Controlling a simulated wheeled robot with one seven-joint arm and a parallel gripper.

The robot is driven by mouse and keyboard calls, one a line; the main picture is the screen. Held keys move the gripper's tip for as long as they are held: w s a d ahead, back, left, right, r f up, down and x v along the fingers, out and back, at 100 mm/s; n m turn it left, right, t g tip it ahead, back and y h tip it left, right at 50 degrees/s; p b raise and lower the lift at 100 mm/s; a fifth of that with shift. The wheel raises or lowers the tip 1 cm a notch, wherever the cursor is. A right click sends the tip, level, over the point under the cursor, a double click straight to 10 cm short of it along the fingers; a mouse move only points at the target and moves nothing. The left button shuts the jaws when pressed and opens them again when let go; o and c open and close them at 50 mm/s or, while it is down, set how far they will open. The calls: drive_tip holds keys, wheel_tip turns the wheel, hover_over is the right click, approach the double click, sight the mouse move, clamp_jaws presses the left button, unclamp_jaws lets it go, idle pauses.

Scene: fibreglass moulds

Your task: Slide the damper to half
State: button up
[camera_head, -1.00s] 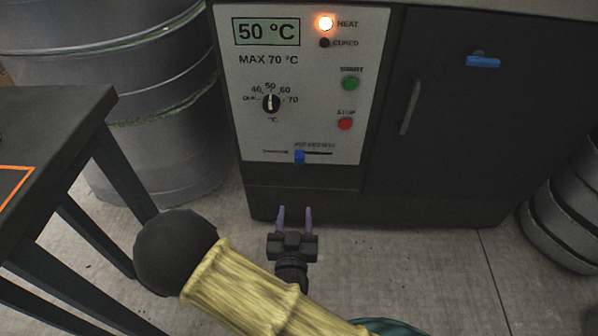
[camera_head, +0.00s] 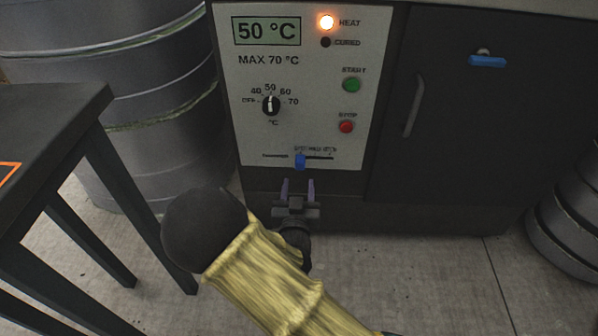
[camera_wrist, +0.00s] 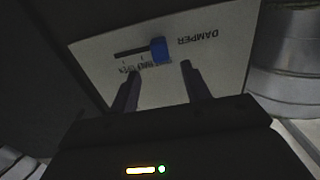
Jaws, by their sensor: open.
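The damper slider has a small blue knob (camera_head: 300,161) on a short horizontal slot (camera_head: 322,158) low on the white control panel. The knob sits at the left end of the slot in the head view. In the wrist view the panel is upside down, with the blue knob (camera_wrist: 159,50) at the slot's right end, beside the word DAMPER. My gripper (camera_head: 298,185) is open and empty, just below the knob in the head view. In the wrist view its two fingers (camera_wrist: 158,75) are spread to either side below the knob, apart from it.
The panel has a dial (camera_head: 271,104) pointing near 50, a green START button (camera_head: 351,85), a red STOP button (camera_head: 346,127) and a lit HEAT lamp (camera_head: 326,22). A dark door with a handle (camera_head: 413,105) is right. A black table (camera_head: 50,125) and metal drums (camera_head: 150,100) stand left.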

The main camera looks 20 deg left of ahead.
sight(300, 167)
drive_tip(key=b+x, duration=0.2)
drive_tip(key=x, duration=0.5)
drive_tip(key=shift+w+a, duration=0.1)
drive_tip(key=shift+w, duration=0.1)
clamp_jaws()
